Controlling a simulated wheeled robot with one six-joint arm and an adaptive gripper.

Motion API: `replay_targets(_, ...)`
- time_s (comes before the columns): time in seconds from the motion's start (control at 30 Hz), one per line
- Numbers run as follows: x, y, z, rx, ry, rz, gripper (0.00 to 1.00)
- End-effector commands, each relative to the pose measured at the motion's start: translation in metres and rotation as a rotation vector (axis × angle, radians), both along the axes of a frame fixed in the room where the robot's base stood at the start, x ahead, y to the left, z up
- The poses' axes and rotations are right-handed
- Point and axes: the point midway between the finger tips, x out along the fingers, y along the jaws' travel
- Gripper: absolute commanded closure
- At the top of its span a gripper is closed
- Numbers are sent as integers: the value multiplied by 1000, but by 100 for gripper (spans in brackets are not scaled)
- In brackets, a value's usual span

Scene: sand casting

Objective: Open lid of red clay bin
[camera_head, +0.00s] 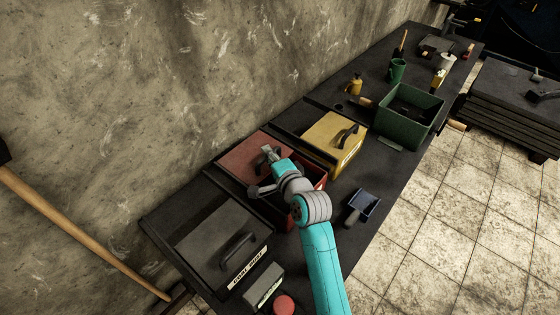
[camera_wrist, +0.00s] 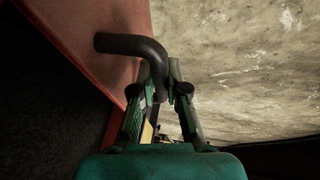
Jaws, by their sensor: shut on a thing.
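The red clay bin (camera_head: 318,176) stands on the dark bench, partly hidden behind my arm. Its red lid (camera_head: 240,159) shows at the back, beside my gripper (camera_head: 268,157). In the wrist view the red lid (camera_wrist: 80,28) fills the upper left, with a dark area below its edge. The lid's black bent handle (camera_wrist: 130,44) runs between the fingers of my gripper (camera_wrist: 166,88), which is shut on it. I cannot tell how far the lid is raised.
A grey bin (camera_head: 205,238) with a handle stands left of the red one. A yellow bin (camera_head: 325,140) stands to its right. A blue scoop (camera_head: 363,203) lies near the bench front. A green crate (camera_head: 418,132) is farther back. A rough wall (camera_head: 170,90) stands behind the bench.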

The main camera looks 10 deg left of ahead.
Motion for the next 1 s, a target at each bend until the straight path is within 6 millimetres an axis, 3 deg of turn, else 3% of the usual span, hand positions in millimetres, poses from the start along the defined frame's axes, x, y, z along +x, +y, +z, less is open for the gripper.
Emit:
replay_targets(0.27, 2, 2, 1, 1, -1, 1, 100)
replay_targets(0.3, 2, 2, 1, 1, -1, 1, 77)
replay_targets(0.37, 1, 2, 1, 1, -1, 1, 62)
replay_targets(0.4, 1, 2, 1, 1, -1, 1, 61)
replay_targets(0.77, -3, -1, 2, 1, -1, 1, 61)
replay_targets(1.0, -34, -22, 8, 1, -2, 0, 61)
